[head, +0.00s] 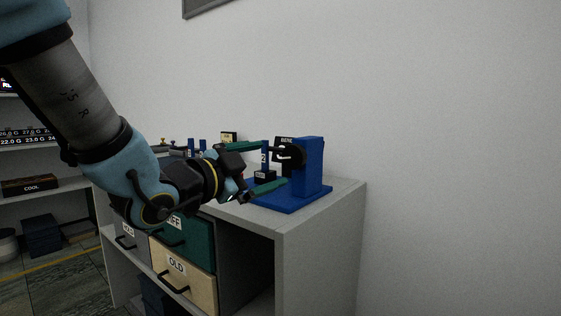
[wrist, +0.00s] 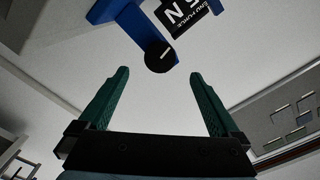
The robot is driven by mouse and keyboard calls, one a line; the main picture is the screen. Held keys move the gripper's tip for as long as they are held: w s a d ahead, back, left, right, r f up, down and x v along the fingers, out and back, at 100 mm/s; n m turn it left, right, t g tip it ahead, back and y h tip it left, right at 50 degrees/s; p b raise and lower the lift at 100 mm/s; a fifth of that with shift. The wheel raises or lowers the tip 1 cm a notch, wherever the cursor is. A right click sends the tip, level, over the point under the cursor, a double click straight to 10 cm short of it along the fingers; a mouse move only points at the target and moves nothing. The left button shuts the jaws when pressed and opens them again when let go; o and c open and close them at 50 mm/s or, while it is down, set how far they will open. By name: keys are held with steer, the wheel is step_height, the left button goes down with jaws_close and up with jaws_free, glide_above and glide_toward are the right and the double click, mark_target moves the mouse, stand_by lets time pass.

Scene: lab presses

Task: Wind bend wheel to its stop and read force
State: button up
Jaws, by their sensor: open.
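The blue bend press (head: 309,165) stands at the right end of the grey cabinet top, with a black sign lettered roughly "BEND" (head: 287,141). Its black wheel (head: 291,153) faces my gripper and is partly hidden by a finger. My gripper (head: 284,167) is open and empty, green fingers spread above and below in the head view. In the wrist view the round black wheel end (wrist: 159,56), with a short white mark, lies just beyond and between the fingertips (wrist: 159,73). A black panel (wrist: 186,12) showing a large "N" is cut off at the top edge; no force number is readable.
A small black block stands by a blue post marked "2" (head: 264,158) on the press base. More blue fixtures (head: 197,146) stand farther left on the cabinet top. Labelled drawers (head: 177,274) are below. The wall is close behind; the cabinet's right edge is near the press.

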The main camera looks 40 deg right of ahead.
steer(key=shift+b+v, duration=1.6)
steer(key=shift+b, duration=0.55)
steer(key=w+a+f+n+t+y, duration=0.55)
steer(key=w+a+f+n, duration=0.2)
steer(key=w, duration=0.45)
steer(key=w+a+f+n+g+y, duration=0.2)
steer(key=w+a+f+n+y, duration=0.2)
steer(key=a+f+n+y, duration=0.65)
steer(key=s+a+f+n+g+y, duration=0.1)
steer(key=s+a+f+n+g, duration=0.3)
steer(key=a, duration=0.5)
steer(key=s+a+f+n+g, duration=0.1)
steer(key=s+a+f+g, duration=0.2)
steer(key=s+a+f, duration=0.45)
step_height(320, 180, up, 26)
steer(key=w+a+p, duration=0.1)
steer(key=w+p, duration=0.2)
steer(key=p, duration=2.1)
steer(key=shift+p, duration=0.4)
